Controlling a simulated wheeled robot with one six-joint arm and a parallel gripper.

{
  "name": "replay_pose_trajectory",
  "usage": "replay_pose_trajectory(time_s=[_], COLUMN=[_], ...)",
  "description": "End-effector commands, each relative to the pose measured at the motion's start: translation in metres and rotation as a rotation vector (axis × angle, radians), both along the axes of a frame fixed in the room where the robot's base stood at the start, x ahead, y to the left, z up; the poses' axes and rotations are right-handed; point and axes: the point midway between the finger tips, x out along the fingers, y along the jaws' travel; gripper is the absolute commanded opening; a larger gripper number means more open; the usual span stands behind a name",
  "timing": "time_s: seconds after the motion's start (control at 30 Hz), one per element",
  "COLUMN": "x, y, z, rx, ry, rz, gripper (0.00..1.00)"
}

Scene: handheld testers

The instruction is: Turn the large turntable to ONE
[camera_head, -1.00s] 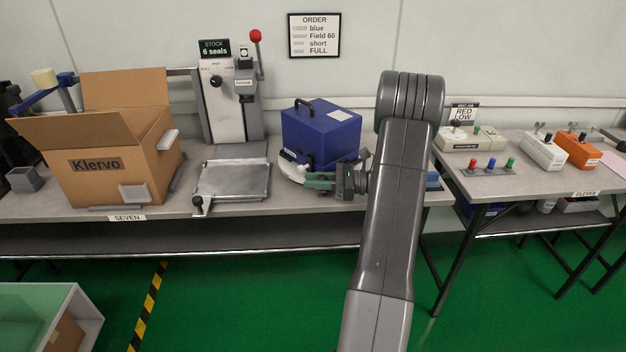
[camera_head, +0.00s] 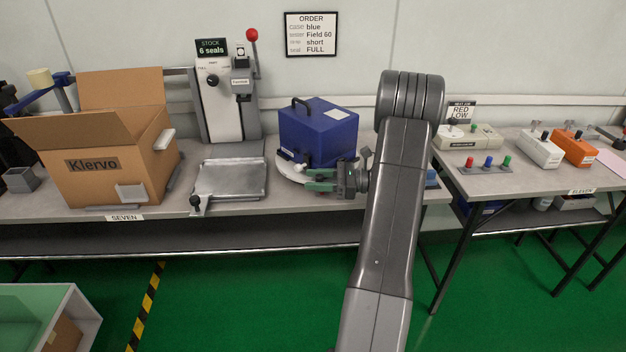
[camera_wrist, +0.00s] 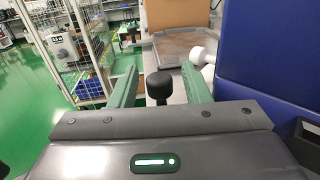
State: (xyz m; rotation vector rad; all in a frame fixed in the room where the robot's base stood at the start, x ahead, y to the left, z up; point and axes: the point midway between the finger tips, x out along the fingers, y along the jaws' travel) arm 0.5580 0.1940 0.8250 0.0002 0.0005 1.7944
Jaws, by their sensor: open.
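The large turntable is a pale round disc (camera_head: 286,169) on the bench, with a blue case (camera_head: 318,138) standing on it. The case fills the right of the wrist view (camera_wrist: 270,70). My gripper (camera_head: 308,181), with green fingers, is low at the front edge of the turntable, in front of the case. In the wrist view, its fingers (camera_wrist: 158,72) are apart, with a black round knob (camera_wrist: 159,88) between them and gaps on both sides. A white knob (camera_wrist: 200,55) stands beyond the right finger, near the case. I cannot read any turntable marking.
A metal tray fixture (camera_head: 230,181) with a black knob (camera_head: 195,201) lies left of the turntable. An open cardboard box (camera_head: 110,160) stands farther left, and a lever press (camera_head: 226,100) behind. Coloured buttons (camera_head: 487,164) and small testers are on the right bench.

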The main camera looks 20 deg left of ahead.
Motion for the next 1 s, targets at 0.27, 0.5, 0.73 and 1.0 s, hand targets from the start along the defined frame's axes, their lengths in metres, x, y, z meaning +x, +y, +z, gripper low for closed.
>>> replay_pose_trajectory(time_s=[0.27,0.5,0.73,1.0], x=[0.014,0.024,0.028,0.028], y=[-0.060,-0.106,-0.124,-0.125], z=[0.000,0.000,0.000,0.000], rx=[-0.001,-0.001,0.000,-0.001], ry=[-0.001,0.000,0.000,0.000], rz=[-0.006,-0.004,-0.002,-0.001], gripper=[0.43,0.43,0.43,0.43])
